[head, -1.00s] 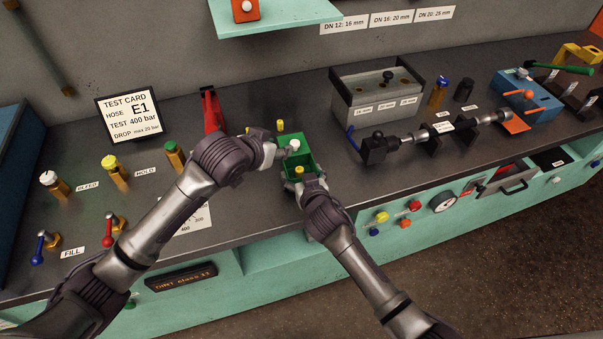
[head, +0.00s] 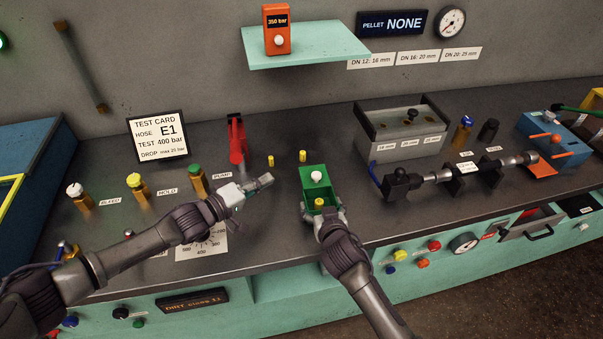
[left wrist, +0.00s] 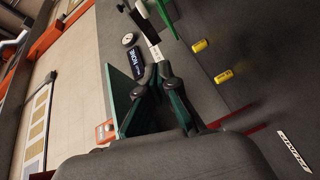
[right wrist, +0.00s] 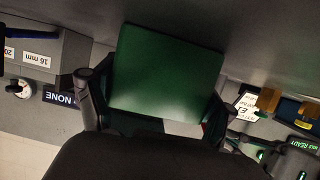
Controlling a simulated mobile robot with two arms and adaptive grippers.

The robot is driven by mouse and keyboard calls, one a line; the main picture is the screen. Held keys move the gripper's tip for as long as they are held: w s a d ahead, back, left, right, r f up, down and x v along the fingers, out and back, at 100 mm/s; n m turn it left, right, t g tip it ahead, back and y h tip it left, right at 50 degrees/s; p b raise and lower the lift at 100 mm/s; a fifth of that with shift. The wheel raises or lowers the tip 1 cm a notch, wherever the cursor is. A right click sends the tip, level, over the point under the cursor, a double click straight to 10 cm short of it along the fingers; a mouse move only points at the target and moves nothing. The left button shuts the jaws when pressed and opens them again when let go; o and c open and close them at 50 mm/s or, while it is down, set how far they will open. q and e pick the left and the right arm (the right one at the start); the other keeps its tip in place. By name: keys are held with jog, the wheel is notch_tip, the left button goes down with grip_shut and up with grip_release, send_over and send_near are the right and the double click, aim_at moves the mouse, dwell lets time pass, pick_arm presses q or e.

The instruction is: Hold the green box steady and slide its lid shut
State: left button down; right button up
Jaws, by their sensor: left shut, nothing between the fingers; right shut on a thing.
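The green box (head: 308,207) stands on the bench in the head view. Its lid (head: 307,183), with a white knob (head: 316,176), covers the far part. The near part is open and a yellow pellet (head: 319,203) shows inside. My right gripper (head: 323,217) is shut on the near end of the box; in the right wrist view a green box wall (right wrist: 165,75) fills the space between its fingers. My left gripper (head: 268,179) is shut and empty, left of the box and apart from it. Its closed fingertips (left wrist: 153,70) show in the left wrist view.
Two yellow pellets (head: 271,160) (head: 302,156) stand behind the box. A red pump lever (head: 237,145) and capped valves (head: 197,182) are to the left. A grey case (head: 400,140) and a hose fitting (head: 440,177) are to the right. A shelf (head: 305,50) hangs above.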

aim_at(302, 174)
pick_arm(q)
jog(key=shift+n+h, duration=0.3)
jog(key=shift+n, duration=0.1)
jog(key=w+d, duration=0.1)
jog(key=d, duration=0.1)
jog(key=w+d, duration=0.2)
jog(key=d, duration=0.1)
jog(key=w+d+f, duration=0.1)
jog(key=w+d, duration=0.1)
jog(key=d, duration=0.1)
jog(key=shift+w+d, duration=0.15)
jog(key=shift+s+d, duration=0.3)
jog(key=shift+d, duration=0.15)
jog(key=shift+f, duration=0.1)
jog(key=s, duration=0.2)
jog(key=s+d, duration=0.1)
jog(key=s, duration=0.2)
jog(key=s+d, duration=0.1)
jog(key=s, duration=0.1)
jog(key=shift+s, duration=0.3)
